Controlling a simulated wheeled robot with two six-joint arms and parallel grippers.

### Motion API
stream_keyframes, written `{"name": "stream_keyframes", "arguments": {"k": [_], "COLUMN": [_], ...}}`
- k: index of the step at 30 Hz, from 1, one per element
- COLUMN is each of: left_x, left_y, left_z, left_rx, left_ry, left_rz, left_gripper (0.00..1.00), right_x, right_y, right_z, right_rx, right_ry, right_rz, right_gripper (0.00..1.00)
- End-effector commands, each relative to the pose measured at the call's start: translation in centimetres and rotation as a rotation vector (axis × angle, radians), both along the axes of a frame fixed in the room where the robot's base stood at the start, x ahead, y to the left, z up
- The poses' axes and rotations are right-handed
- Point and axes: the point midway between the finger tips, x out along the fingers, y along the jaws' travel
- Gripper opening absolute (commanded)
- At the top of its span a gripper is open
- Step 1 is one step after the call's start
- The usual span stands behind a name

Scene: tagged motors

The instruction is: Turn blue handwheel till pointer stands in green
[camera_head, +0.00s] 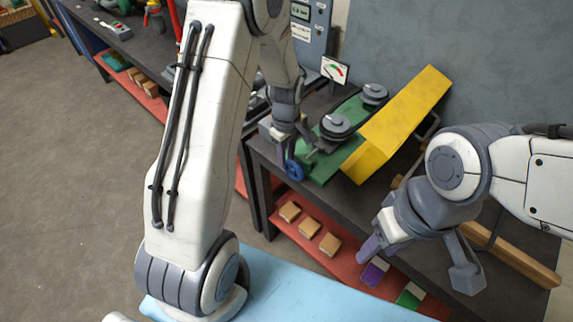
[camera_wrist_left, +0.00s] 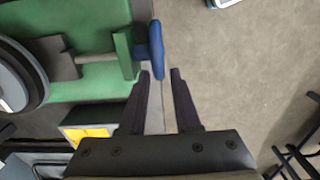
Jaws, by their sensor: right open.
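The blue handwheel (camera_head: 294,170) sits on a shaft at the front end of the green machine base (camera_head: 318,166). In the left wrist view the handwheel (camera_wrist_left: 155,50) is nearly edge-on, just beyond the left finger's tip. My left gripper (camera_head: 284,150) is beside the handwheel; its fingers (camera_wrist_left: 162,73) are apart with nothing between them. I cannot tell whether a fingertip touches the wheel. The white gauge (camera_head: 335,70) stands behind the machine and shows red and green marks; its pointer is too small to read. My right gripper (camera_head: 419,265) is open and empty at the right.
A yellow guard (camera_head: 403,124) slants beside the belt pulleys (camera_head: 336,125). A grey control box (camera_head: 308,28) stands behind. Open floor (camera_head: 70,150) lies at the left.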

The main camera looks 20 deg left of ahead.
Motion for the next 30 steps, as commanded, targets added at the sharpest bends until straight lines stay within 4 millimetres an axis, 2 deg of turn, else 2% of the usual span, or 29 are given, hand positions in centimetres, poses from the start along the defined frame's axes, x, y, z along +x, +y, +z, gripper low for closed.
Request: {"name": "stream_keyframes", "arguments": {"k": [3, 8, 19, 20, 21, 22, 30], "left_x": [-0.1, 0.0, 0.0, 0.0, 0.0, 0.0, 0.0], "left_y": [-0.1, -0.1, -0.1, -0.1, -0.1, -0.1, -0.1], "left_z": [-2.1, -3.8, -4.5, -4.4, -4.4, -4.4, -4.5], "left_rx": [-0.001, -0.001, 0.000, 0.000, 0.000, 0.000, 0.006], "left_ry": [0.003, 0.001, -0.001, -0.001, -0.001, -0.001, -0.004], "left_rz": [-0.002, -0.003, -0.003, -0.003, -0.003, -0.003, -0.003], "left_gripper": [0.31, 0.31, 0.31, 0.24, 0.08, 0.00, 0.00], "right_x": [0.0, 0.0, 0.0, 0.0, 0.0, 0.0, 0.0], "right_y": [0.0, 0.0, 0.0, 0.0, 0.0, 0.0, 0.0], "right_z": [0.2, 0.3, 0.3, 0.3, 0.3, 0.3, 0.0], "right_rx": [0.000, 0.000, 0.000, 0.000, 0.000, 0.000, 0.000], "right_ry": [0.000, 0.000, 0.000, 0.000, 0.000, 0.000, 0.000], "right_rz": [0.000, 0.000, 0.000, 0.000, 0.000, 0.000, 0.000], "right_gripper": [0.50, 0.50, 0.50, 0.50, 0.50, 0.50, 0.50]}}
